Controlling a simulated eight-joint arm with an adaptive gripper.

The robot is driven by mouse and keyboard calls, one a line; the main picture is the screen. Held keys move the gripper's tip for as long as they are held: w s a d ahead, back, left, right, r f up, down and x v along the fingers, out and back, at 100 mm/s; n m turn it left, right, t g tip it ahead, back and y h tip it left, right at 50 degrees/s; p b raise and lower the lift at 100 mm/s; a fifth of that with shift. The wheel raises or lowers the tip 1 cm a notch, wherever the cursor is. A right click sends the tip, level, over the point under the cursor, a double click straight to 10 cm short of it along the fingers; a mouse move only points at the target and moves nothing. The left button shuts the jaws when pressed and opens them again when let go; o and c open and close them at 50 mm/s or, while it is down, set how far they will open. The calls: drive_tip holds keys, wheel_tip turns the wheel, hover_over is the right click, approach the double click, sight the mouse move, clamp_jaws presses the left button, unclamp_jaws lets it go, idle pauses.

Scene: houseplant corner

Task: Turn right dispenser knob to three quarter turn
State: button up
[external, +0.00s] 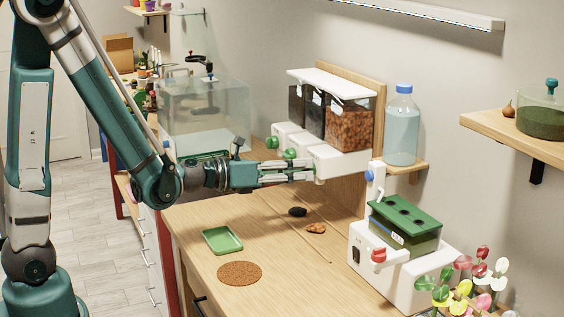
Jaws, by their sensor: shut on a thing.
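The dispenser (345,160) hangs on a wooden back panel, with a white top, a white lower body and clear bins. The right bin (350,125) holds brown pellets; the bins to its left look dark. Two green knobs, the left knob (272,142) and the middle knob (290,154), show on the front. My gripper (312,172) reaches in level from the left and is shut at the right end of the front, around the right knob. The fingers mostly hide that knob, so I cannot tell its turn angle.
Below on the wooden counter are a green tray (222,240), a round cork mat (239,273), a dark lump (298,211) and a brown piece (316,228). A water bottle (402,130) stands right of the dispenser. A white planter unit (385,275) stands at the front right.

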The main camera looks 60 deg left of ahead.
drive_tip(key=shift+d+m+y+b, duration=0.15)
drive_tip(key=shift+m+y+b, duration=0.45)
drive_tip(key=shift+m, duration=3.35)
drive_tip(key=shift+d+m+y+b, duration=0.15)
drive_tip(key=shift+m+y, duration=0.85)
drive_tip(key=shift+m, duration=2.95)
drive_tip(key=shift+m+y+b, duration=0.3)
drive_tip(key=shift+m+b, duration=0.2)
drive_tip(key=shift+m, duration=1.6)
drive_tip(key=shift+f+m+t+b, duration=0.15)
drive_tip(key=shift+m+t+b, duration=0.3)
drive_tip(key=shift+m, duration=2.65)
drive_tip(key=shift+f+m+t+b, duration=0.1)
drive_tip(key=shift+m+t+b, duration=0.3)
drive_tip(key=shift+m, duration=3)
